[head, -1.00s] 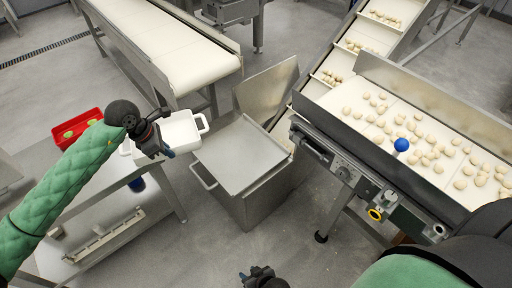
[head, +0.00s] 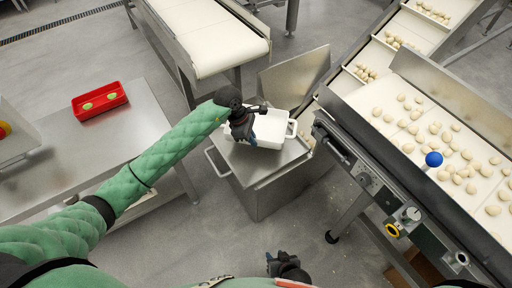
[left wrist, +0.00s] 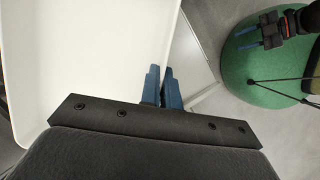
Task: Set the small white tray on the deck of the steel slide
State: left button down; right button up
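The small white tray (head: 272,130) is over the steel deck (head: 240,162) of the slide, in the middle of the head view. I cannot tell whether it rests on the deck or hangs just above it. My left gripper (head: 244,132) is at the tray's left end. In the left wrist view its blue fingertips (left wrist: 162,86) are close together, with the edge of the white tray (left wrist: 95,55) between them. My right gripper (head: 275,262) is low in the head view, away from the tray; its finger gap is too small to judge.
A steel table (head: 92,145) with a red tray (head: 100,101) is at left. A belt conveyor (head: 215,45) stands behind the slide. The slide's raised steel panel (head: 295,78) stands behind the tray.

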pick_arm(q)
notch_tip(320, 180, down, 3)
jog(key=shift+r, duration=0.1)
notch_tip(320, 180, down, 3)
jog(key=shift+f, duration=0.55)
pick_arm(e)
jog(key=shift+w+r, duration=0.2)
jog(key=shift+w, duration=0.45)
